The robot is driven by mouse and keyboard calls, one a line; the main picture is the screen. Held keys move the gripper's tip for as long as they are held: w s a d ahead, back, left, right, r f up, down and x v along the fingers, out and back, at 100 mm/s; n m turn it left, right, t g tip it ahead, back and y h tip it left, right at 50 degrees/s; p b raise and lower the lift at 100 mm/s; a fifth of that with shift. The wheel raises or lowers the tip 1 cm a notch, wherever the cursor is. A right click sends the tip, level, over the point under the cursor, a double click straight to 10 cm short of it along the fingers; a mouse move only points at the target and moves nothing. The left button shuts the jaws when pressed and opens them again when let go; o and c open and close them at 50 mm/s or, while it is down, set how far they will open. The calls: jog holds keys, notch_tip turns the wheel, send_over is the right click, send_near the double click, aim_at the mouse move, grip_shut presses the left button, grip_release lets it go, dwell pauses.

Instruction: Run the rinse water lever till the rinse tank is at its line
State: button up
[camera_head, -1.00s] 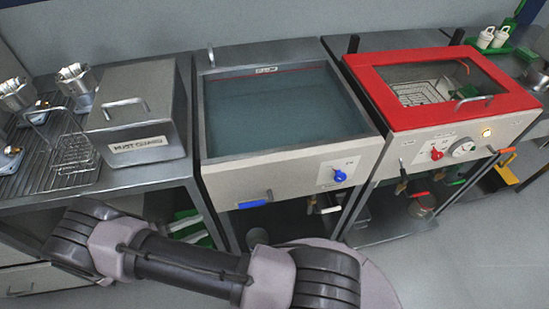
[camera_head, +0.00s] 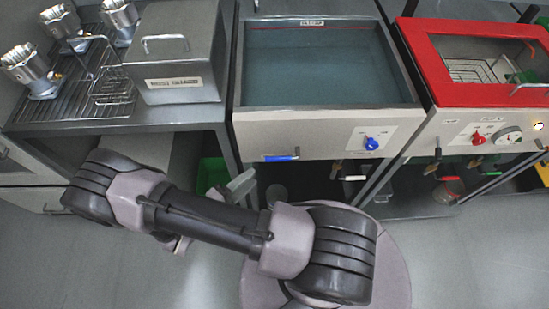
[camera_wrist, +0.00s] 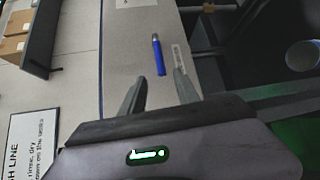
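The rinse tank (camera_head: 240,90) is the open middle basin, holding blue-grey water (camera_head: 320,70). A thin red line (camera_head: 335,28) runs along its back inner wall, above the water surface. The lever (camera_head: 281,158) has a blue handle and sits low at the left of the tank's front panel. In the wrist view the blue lever (camera_wrist: 158,56) lies ahead of my gripper (camera_wrist: 157,88), roughly between the two finger directions. The fingers are apart with nothing between them, and do not appear to touch the lever. In the head view my arm hides most of the gripper.
A blue knob (camera_head: 371,144) is on the tank's front right. A red-framed tank (camera_head: 450,95) with a red knob (camera_head: 478,139) and gauge stands to the right. A lidded metal box (camera_head: 180,75) and a rack (camera_head: 60,105) with metal parts are left. Open floor lies in front.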

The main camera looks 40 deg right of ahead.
aim_at(274, 158)
jog(key=b+x, duration=0.2)
jog(key=x, duration=0.9)
jog(key=shift+w+d, duration=0.1)
jog(key=shift+d, duration=0.1)
jog(key=shift+c, duration=0.2)
grip_shut()
dwell(0.5)
